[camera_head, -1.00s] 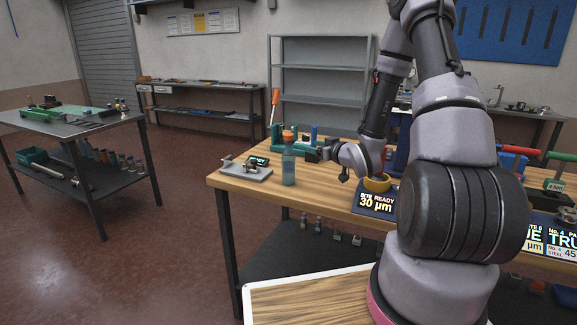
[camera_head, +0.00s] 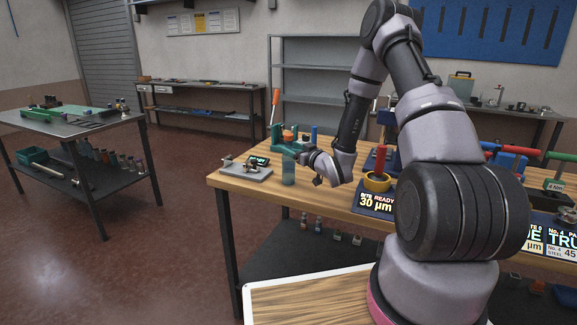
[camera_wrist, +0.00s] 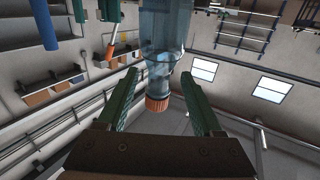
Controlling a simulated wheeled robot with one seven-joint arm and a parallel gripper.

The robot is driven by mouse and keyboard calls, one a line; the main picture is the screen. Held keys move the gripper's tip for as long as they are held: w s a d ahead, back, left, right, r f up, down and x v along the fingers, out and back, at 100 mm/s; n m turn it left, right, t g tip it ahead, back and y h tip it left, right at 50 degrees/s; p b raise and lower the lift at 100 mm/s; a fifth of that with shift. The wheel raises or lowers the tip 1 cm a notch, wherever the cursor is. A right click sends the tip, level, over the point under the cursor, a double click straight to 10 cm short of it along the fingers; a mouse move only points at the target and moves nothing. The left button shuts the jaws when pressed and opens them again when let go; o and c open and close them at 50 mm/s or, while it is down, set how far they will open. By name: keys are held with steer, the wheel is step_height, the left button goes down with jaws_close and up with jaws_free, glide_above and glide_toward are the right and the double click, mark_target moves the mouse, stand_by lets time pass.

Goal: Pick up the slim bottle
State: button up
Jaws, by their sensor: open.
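The slim bottle (camera_head: 288,170) is translucent blue with an orange cap and stands upright on the wooden bench near its left end. My gripper (camera_head: 299,156) is at the bottle's right side, at its upper part, pointing left. In the wrist view the bottle (camera_wrist: 160,50) appears upside down, its orange cap (camera_wrist: 157,104) low in the picture. There my open gripper (camera_wrist: 160,75) has one green finger on each side of the bottle, with visible gaps beside the cap.
A grey metal fixture (camera_head: 246,173) sits left of the bottle, and a green vise-like tool (camera_head: 290,134) stands behind it. A yellow ring (camera_head: 377,182) with a red-handled piece and a dark display sign (camera_head: 374,201) are to the right. Bare bench top lies in front.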

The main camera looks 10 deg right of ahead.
steer(key=shift+x, duration=0.95)
steer(key=shift+c, duration=0.3)
jaws_close()
steer(key=shift+r, duration=0.1)
